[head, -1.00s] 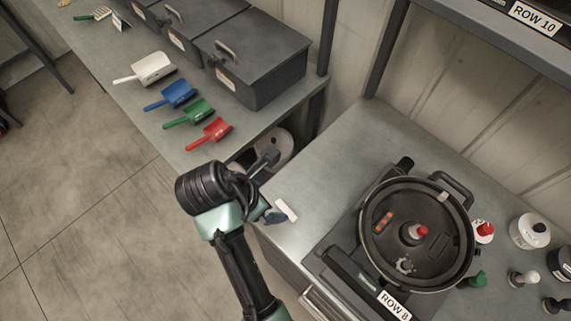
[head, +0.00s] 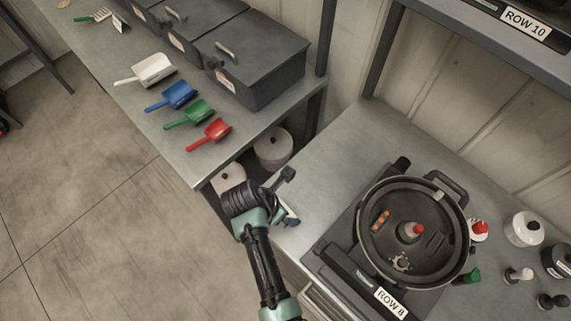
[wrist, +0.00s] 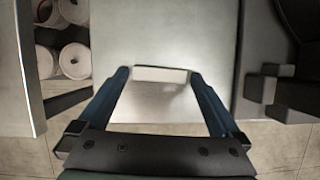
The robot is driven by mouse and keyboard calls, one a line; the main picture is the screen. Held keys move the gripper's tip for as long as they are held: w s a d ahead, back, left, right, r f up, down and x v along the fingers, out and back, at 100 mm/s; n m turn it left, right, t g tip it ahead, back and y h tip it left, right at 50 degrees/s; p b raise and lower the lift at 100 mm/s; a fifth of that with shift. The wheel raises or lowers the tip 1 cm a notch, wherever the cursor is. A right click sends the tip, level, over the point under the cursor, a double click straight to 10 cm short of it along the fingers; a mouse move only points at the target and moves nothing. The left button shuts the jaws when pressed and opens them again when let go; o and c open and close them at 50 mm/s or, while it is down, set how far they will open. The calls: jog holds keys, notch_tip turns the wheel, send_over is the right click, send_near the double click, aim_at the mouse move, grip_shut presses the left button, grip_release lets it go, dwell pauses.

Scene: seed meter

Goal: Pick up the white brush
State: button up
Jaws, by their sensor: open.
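The white brush (wrist: 160,74) shows in the wrist view as a pale, narrow block on the grey worktop. It lies crosswise between the tips of my gripper (wrist: 160,80). The two blue fingers are spread wide, one near each end of the brush, and nothing is clamped. I cannot tell how high the fingers are above the worktop. In the head view my arm hides most of the brush, and only a small white part (head: 291,209) shows near the worktop's left edge.
A round black seed meter (head: 412,232) stands on the worktop to the right, with small knobs and pots beyond it. Scoops, such as the red one (head: 210,134), and grey bins (head: 255,60) are on the left bench. White buckets (head: 273,148) stand beneath that bench.

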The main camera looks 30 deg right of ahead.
jog(key=shift+d+f, duration=0.2)
jog(key=shift+f, duration=0.25)
jog(key=c, duration=1.1)
jog(key=shift+r, duration=0.15)
